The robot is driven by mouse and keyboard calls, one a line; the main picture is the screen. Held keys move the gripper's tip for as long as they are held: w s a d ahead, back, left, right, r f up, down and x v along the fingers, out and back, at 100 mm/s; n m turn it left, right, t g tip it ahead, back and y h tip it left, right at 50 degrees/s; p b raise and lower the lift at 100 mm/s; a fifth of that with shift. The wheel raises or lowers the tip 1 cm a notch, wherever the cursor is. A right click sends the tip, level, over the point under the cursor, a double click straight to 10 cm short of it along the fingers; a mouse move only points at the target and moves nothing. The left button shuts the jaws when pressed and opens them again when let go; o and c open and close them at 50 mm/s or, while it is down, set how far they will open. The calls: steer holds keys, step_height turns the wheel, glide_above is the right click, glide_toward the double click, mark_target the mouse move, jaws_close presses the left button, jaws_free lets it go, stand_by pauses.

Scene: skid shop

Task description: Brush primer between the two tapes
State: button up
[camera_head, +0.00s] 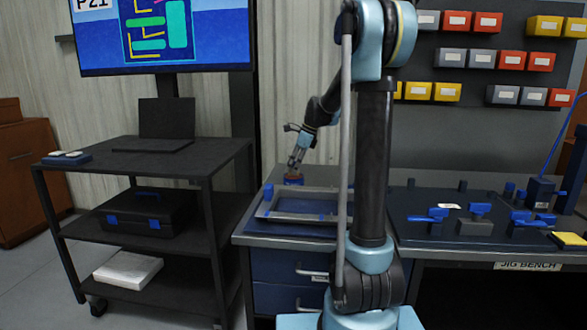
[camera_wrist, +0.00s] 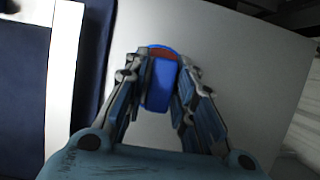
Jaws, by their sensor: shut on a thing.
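My gripper (camera_head: 294,163) is low over the back left of the grey bench, beyond the metal frame. In the wrist view, my gripper (camera_wrist: 158,85) has its fingers on both sides of a blue piece (camera_wrist: 158,88) with a red-brown end. This piece, perhaps the brush, also shows small under the fingers in the head view (camera_head: 293,180). I cannot tell whether it touches the bench. A light grey rectangular frame (camera_head: 300,216) lies on a dark blue surface. A pale bar (camera_wrist: 62,90) runs along the left in the wrist view. I cannot make out two tapes or primer.
Blue clamps (camera_head: 480,209) and a yellow block (camera_head: 568,239) are on the bench to the right. A black cart (camera_head: 205,160) with a laptop (camera_head: 165,125) stands left. A screen (camera_head: 160,35) hangs behind it. Bare grey bench surface (camera_wrist: 250,70) lies right of the held piece.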

steer(key=shift+f, duration=0.5)
stand_by(1.4)
steer(key=shift+r, duration=0.1)
steer(key=shift+r, duration=3.45)
